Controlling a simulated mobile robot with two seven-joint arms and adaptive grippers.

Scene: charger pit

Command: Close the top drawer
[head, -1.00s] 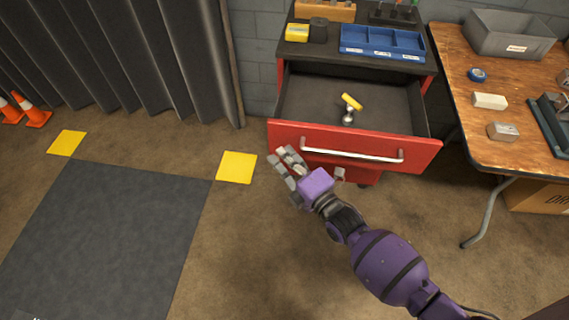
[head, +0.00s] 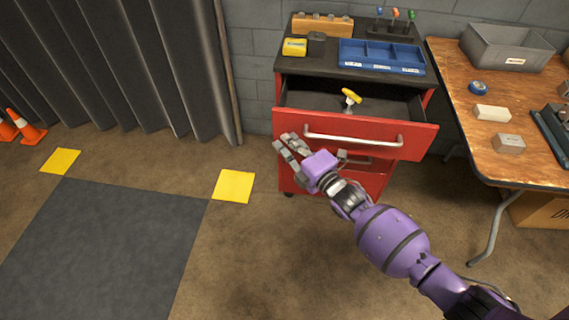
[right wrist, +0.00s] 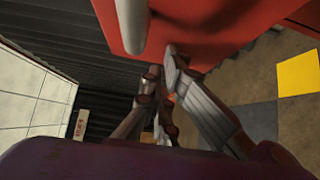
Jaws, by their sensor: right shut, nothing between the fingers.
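The top drawer (head: 280,123) of the red cabinet (head: 375,183) is partly open, with a light bar handle (head: 352,138) on its front. A yellow-headed tool (head: 351,97) stands in it. My purple right arm ends in the right gripper (head: 285,144), which is shut and empty at the drawer front's left side, near the handle's left end. Whether it touches the front is unclear. In the right wrist view the fingers (right wrist: 165,75) are beside the red front (right wrist: 220,25) and the handle (right wrist: 131,25). My left gripper is not in view.
The cabinet top carries a blue tray (head: 381,56), a yellow box (head: 294,47) and a tool rack (head: 393,22). A wooden table (head: 500,165) stands close on the right. Dark curtains (head: 120,60) hang at left. The floor mat (head: 100,240) is clear.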

